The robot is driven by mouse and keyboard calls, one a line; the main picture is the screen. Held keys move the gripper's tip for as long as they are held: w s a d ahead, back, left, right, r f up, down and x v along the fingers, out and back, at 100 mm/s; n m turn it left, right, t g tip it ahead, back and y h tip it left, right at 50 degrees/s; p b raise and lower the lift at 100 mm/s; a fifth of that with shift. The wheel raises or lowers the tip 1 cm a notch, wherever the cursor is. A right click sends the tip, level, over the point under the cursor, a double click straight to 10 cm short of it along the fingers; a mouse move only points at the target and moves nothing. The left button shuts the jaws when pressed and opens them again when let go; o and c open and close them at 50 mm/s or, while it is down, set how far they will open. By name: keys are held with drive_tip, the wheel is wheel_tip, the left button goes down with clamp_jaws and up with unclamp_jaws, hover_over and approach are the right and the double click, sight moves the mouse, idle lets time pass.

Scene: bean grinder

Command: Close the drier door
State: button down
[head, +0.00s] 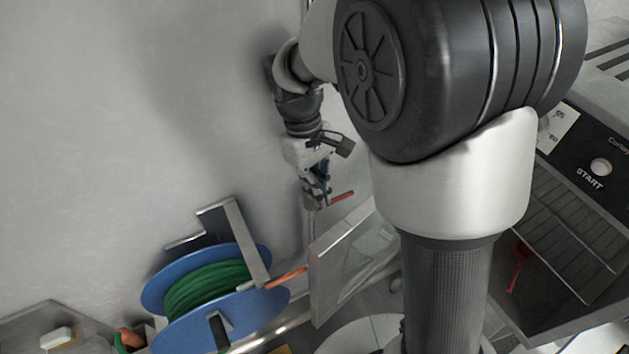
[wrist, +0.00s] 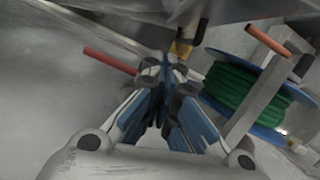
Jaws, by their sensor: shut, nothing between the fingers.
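A pale, framed, see-through panel (head: 328,278), which looks like the drier door, stands upright at the lower middle of the head view, left of my arm column. It appears swung out, but its hinge side is hidden behind my arm. My gripper (head: 320,202) points down just above and left of the panel's top edge. Its blue-sided fingers (wrist: 168,75) are together, with nothing seen between them. A red bar (head: 338,198) lies close beside the fingertips; it also shows left of them in the wrist view (wrist: 110,60). I cannot tell whether they touch.
A blue reel (head: 180,338) wound with green hose (head: 205,288) stands lower left, on a bracket. An orange bar (head: 287,277) juts out between reel and panel. A machine with a START button (head: 601,167) and a grated tray is at right. A grey wall fills the left.

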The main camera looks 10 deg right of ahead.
drive_tip(key=s+d+f, duration=0.3)
drive_tip(key=s+f, duration=0.2)
drive_tip(key=f, duration=0.2)
drive_tip(key=shift+f, duration=0.3)
